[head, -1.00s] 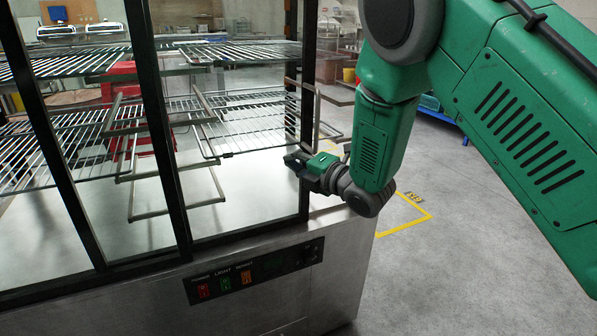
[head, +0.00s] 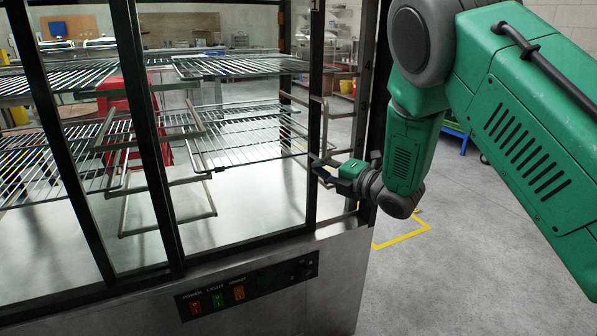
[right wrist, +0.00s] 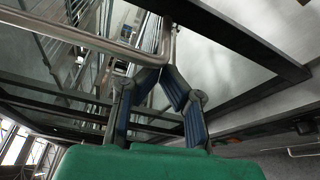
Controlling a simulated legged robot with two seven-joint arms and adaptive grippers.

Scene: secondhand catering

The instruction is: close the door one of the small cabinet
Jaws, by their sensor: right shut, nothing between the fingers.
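The small cabinet (head: 340,270) is a glazed steel display case with wire shelves, seen at the left and centre of the head view. A glass door panel (head: 240,195) has a dark frame; its right upright (head: 315,110) stands apart from the cabinet's corner post (head: 374,100), with a gap between them. My right gripper (head: 322,168) is shut and empty at this upright, at mid height; I cannot tell whether it touches. In the right wrist view its fingers (right wrist: 163,68) meet near a metal tube and a dark bar (right wrist: 240,40). My left gripper is not in view.
Wire shelves (head: 240,150) and tubular rack supports (head: 335,115) are inside the cabinet. A control panel (head: 247,285) with coloured switches is on the front base.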

